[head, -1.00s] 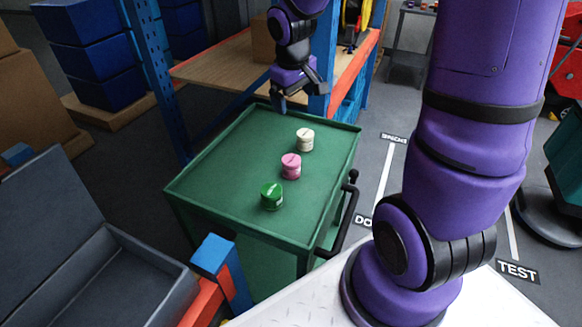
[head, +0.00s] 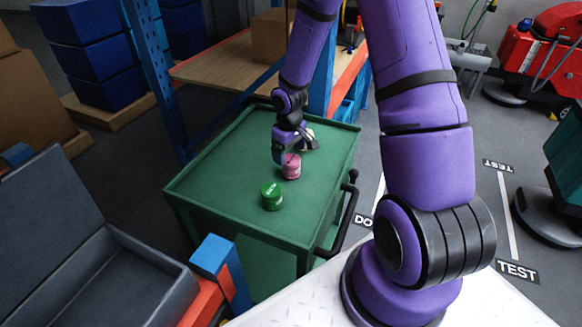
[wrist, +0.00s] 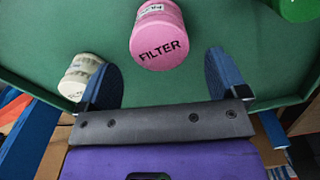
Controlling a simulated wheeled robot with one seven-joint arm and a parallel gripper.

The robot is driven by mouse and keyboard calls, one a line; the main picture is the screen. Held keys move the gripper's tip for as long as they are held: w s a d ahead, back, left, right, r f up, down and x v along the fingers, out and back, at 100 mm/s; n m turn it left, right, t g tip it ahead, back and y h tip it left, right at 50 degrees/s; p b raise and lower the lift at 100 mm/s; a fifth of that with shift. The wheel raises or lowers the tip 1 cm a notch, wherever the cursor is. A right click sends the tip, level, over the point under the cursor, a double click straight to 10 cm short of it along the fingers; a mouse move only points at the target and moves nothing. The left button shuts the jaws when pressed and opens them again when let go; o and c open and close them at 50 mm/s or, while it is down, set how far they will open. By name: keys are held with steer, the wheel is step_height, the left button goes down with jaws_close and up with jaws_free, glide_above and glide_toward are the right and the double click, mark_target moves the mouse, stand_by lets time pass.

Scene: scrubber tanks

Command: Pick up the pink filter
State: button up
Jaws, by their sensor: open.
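The pink filter (head: 291,168) stands on the green cart top (head: 228,180), between a green filter (head: 271,196) nearer me and a cream filter (head: 307,140) farther back. In the wrist view the pink filter (wrist: 159,36) lies just ahead of my gripper (wrist: 165,75), roughly centred between the fingers, with the word FILTER readable on it. My gripper (head: 292,156) is open and empty, low over the cart at the pink filter. It partly hides the cream filter in the head view. The cream filter (wrist: 80,77) is beside the left finger in the wrist view.
The cart has a raised rim and a black handle (head: 338,220) on its right side. A shelf rack with a wooden board (head: 225,68) stands behind it. A grey open bin (head: 110,280) is at the lower left. The cart's near left top is clear.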

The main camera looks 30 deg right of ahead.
mark_target(289, 166)
steer(key=shift+f, duration=3.35)
steer(key=c, duration=1)
steer(key=shift+r, duration=0.1)
